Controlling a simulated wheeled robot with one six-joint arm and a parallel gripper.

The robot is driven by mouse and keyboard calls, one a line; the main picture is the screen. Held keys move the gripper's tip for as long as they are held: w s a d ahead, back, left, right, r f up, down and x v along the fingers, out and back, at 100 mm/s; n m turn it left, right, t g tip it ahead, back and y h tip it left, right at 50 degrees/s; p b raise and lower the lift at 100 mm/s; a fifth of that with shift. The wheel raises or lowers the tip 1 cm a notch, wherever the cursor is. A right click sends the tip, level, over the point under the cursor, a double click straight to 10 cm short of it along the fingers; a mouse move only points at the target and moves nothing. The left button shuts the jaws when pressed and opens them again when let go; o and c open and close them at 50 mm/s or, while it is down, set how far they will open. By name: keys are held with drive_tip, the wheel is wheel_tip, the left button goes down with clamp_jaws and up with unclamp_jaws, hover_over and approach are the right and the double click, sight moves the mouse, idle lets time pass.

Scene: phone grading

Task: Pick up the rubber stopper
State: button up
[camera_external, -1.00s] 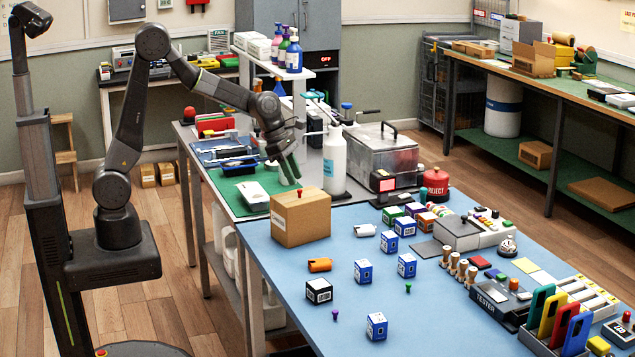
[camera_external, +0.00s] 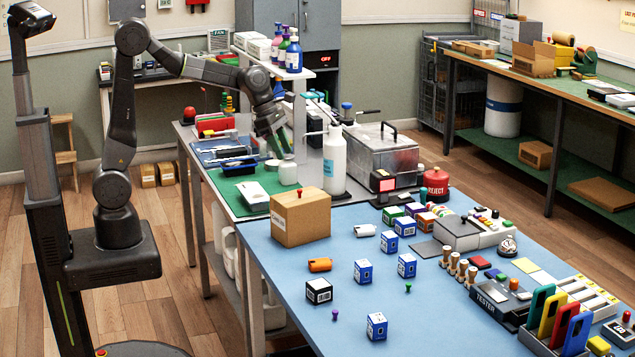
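My gripper (camera_external: 279,146) hangs above the green mat (camera_external: 226,186) on the far left part of the bench, pointing down. Its green-edged fingers are small here, and I cannot tell whether they are apart or hold anything. A small white jar (camera_external: 288,172) stands on the mat just below the fingers. I cannot pick out the rubber stopper for certain. Small peg-like pieces are in view: a purple one (camera_external: 335,315) and a green one (camera_external: 408,287) on the blue mat (camera_external: 275,335), and a red one (camera_external: 299,192) on the cardboard box.
A white pump bottle (camera_external: 334,160) and a shelf post stand close right of my gripper. The cardboard box (camera_external: 300,220) stands in front, and a metal tank (camera_external: 382,155) behind right. Several small blue boxes (camera_external: 363,272) are spread over the blue mat, with bare patches between.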

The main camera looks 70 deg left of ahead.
drive_tip(key=w+d+f+m+t+h+b, duration=0.1)
drive_tip(key=d+f+m+b, duration=0.2)
drive_tip(key=d, duration=0.4)
drive_tip(key=w+d+f+m+t+h+b, duration=0.1)
drive_tip(key=d+f+m+b, duration=0.1)
drive_tip(key=d+f+m, duration=0.4)
drive_tip(key=m+t+h+b, duration=0.1)
drive_tip(key=m+t+b, duration=1.05)
drive_tip(key=m, duration=1.15)
approach(333, 314)
drive_tip(key=w+g+b, duration=0.1)
drive_tip(key=w, duration=0.1)
drive_tip(key=w+r+g+b, duration=0.1)
drive_tip(key=w, duration=0.1)
drive_tip(key=shift+w+d+b, duration=0.15)
drive_tip(key=shift+d+b, duration=0.05)
drive_tip(key=shift+b, duration=0.2)
drive_tip(key=shift+h, duration=0.3)
drive_tip(key=x, duration=0.5)
drive_tip(key=shift+f+b, duration=0.3)
drive_tip(key=shift+b, duration=0.05)
drive_tip(key=shift+c, duration=0.5)
